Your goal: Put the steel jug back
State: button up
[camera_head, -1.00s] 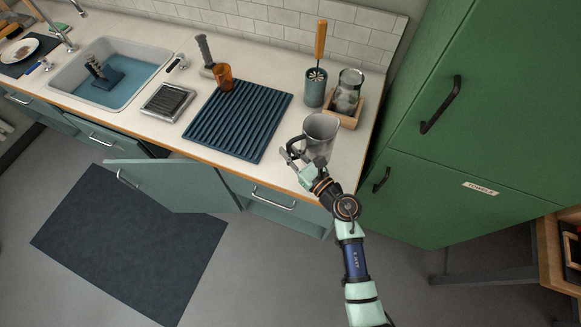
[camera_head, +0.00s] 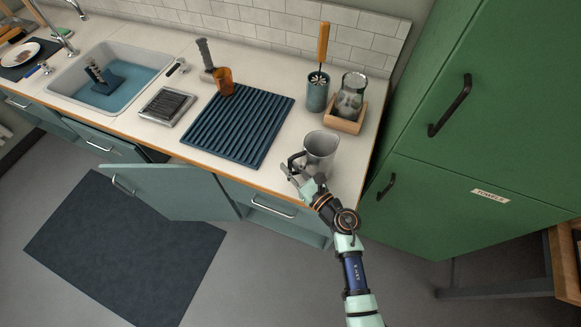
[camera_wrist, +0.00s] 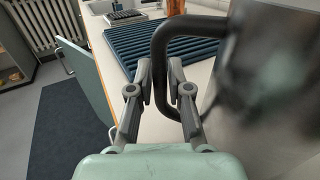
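The steel jug (camera_head: 321,150) is upright at the right front of the counter, its dark handle facing left. Whether its base touches the counter I cannot tell. My gripper (camera_head: 297,170) is at the handle, on the jug's left front side. In the wrist view, my gripper's fingers (camera_wrist: 160,78) lie on both sides of the upright part of the handle (camera_wrist: 161,70) and appear closed on it. The jug's blurred grey body (camera_wrist: 265,80) fills the right of that view.
A ribbed blue mat (camera_head: 238,122) lies left of the jug, with an amber cup (camera_head: 224,76) behind. A brush holder (camera_head: 317,92) and a wooden tray (camera_head: 345,125) with a glass jar (camera_head: 351,93) stand behind the jug. A green cabinet (camera_head: 440,200) is right. A cupboard door (camera_head: 165,192) stands open.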

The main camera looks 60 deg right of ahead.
jog(key=shift+o, duration=1.4)
jog(key=shift+r, duration=0.2)
jog(key=shift+s+p, duration=0.3)
jog(key=shift+s, duration=0.05)
jog(key=p+v, duration=0.1)
jog(key=v, duration=1)
jog(key=shift+a, duration=0.15)
jog(key=shift+s+r, duration=0.1)
jog(key=shift+r, duration=0.05)
